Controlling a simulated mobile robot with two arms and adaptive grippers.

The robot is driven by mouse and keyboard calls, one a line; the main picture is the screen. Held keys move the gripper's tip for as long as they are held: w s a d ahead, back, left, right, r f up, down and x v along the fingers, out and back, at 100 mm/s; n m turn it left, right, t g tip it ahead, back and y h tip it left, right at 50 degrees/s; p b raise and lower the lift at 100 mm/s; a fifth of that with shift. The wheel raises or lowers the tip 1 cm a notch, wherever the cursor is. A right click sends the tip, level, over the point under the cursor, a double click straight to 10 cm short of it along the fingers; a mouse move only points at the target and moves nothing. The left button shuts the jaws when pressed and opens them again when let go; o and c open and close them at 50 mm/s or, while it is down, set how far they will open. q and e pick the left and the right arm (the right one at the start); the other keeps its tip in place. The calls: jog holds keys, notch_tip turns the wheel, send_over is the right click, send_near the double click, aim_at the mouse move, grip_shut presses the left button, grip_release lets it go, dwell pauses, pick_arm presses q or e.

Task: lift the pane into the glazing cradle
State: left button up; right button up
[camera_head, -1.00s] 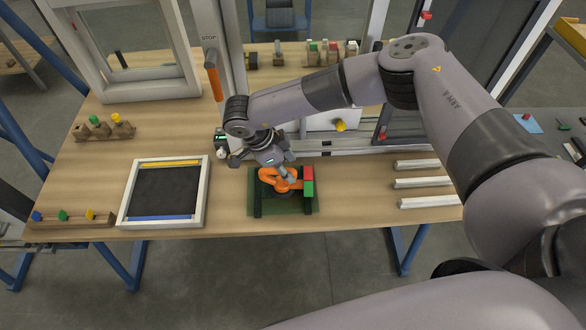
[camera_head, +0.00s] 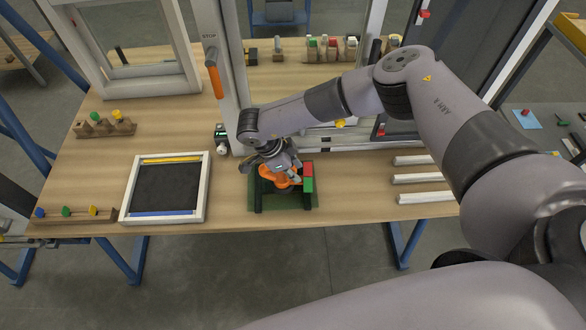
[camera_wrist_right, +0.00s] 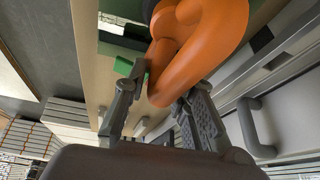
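A dark green-tinted pane (camera_head: 284,204) lies near the table's front edge between dark side rails. An orange looped handle (camera_head: 270,184) sits over it. Red and green blocks (camera_head: 308,177) are at its right side. My right gripper (camera_head: 290,174) is down at the handle and hides part of it. In the right wrist view, the orange handle (camera_wrist_right: 188,70) runs between the spread fingers of the gripper (camera_wrist_right: 163,90); I cannot tell whether they touch it. A white frame with a black bed (camera_head: 202,190), perhaps the cradle, lies flat to the left. My left gripper is out of view.
Wooden peg racks (camera_head: 105,129) stand at the left, another (camera_head: 75,216) at the front left. White strips (camera_head: 420,179) lie at the right. A white window frame (camera_head: 92,82) and a post with an orange handle (camera_head: 215,78) stand behind. Bare wood lies between frame and pane.

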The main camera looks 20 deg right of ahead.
grip_shut()
dwell(1.3)
